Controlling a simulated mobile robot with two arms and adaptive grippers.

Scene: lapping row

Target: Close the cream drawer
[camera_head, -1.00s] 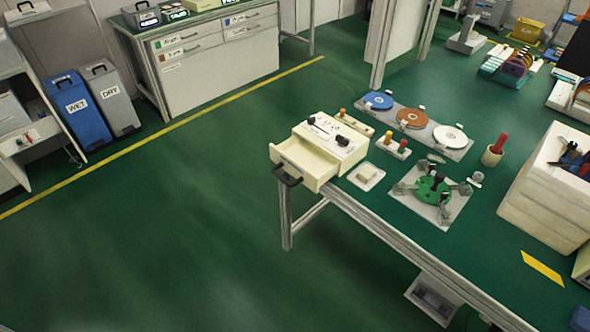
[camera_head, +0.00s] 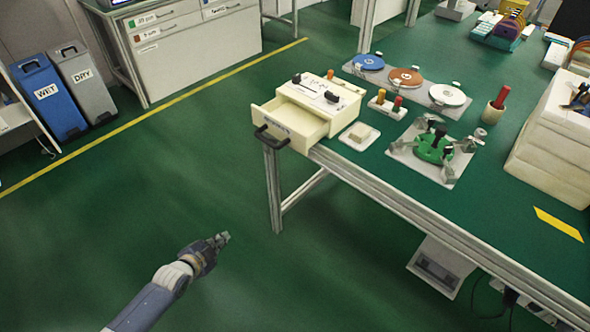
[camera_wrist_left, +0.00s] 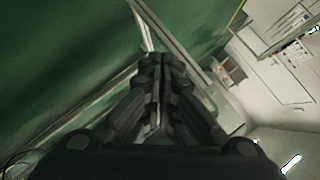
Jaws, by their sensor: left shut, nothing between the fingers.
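The cream drawer (camera_head: 291,122) is pulled out of its cream cabinet (camera_head: 338,98) at the near left corner of the green bench. Its black handle (camera_head: 271,137) sticks out past the bench edge. My left gripper (camera_head: 224,237) is shut and empty. It is over the open floor, below and left of the handle in the picture and apart from it. In the left wrist view the closed fingers (camera_wrist_left: 158,62) point toward the bench. My right gripper is not in view.
The green bench (camera_head: 375,172) holds a green fixture (camera_head: 434,148), several coloured discs and a stack of cream blocks (camera_head: 555,140). A metal leg (camera_head: 272,190) stands under the drawer. The blue WET bin (camera_head: 50,98) stands at left. The floor before the bench is clear.

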